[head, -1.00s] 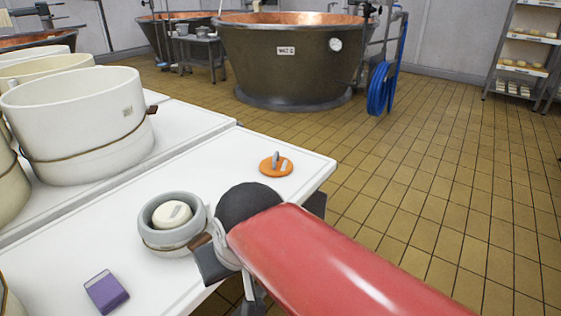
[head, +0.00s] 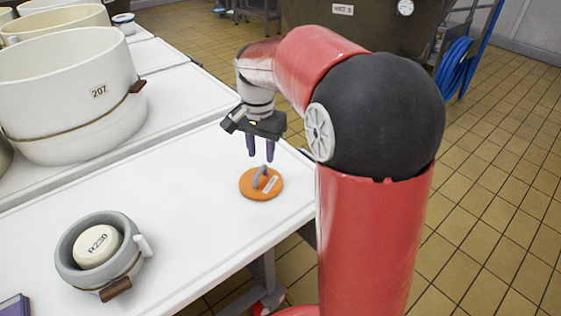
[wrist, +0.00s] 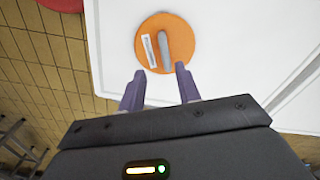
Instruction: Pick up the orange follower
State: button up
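The orange follower (head: 260,184) is a flat orange disc with a grey upright handle and a white label. It lies on the white table near its right edge. In the wrist view the follower (wrist: 153,42) is ahead of my fingertips, with its handle roughly in line with the gap between them. My gripper (head: 260,154) points down above the follower, its purple fingers apart and empty. In the wrist view my gripper (wrist: 160,78) also shows open, with nothing between the fingers.
A grey mould with a white cheese marked R23D (head: 97,245) stands on the table (head: 190,190) to the left. A large white mould marked 207 (head: 75,90) stands behind it. A purple block (head: 14,304) is at the lower left. The table around the follower is clear.

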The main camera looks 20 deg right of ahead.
aim_at(260, 169)
jog(key=f, duration=0.5)
jog(key=w+f, duration=0.1)
jog(key=f, duration=0.2)
jog(key=shift+a, duration=0.15)
jog(key=shift+c, duration=0.2)
grip_shut()
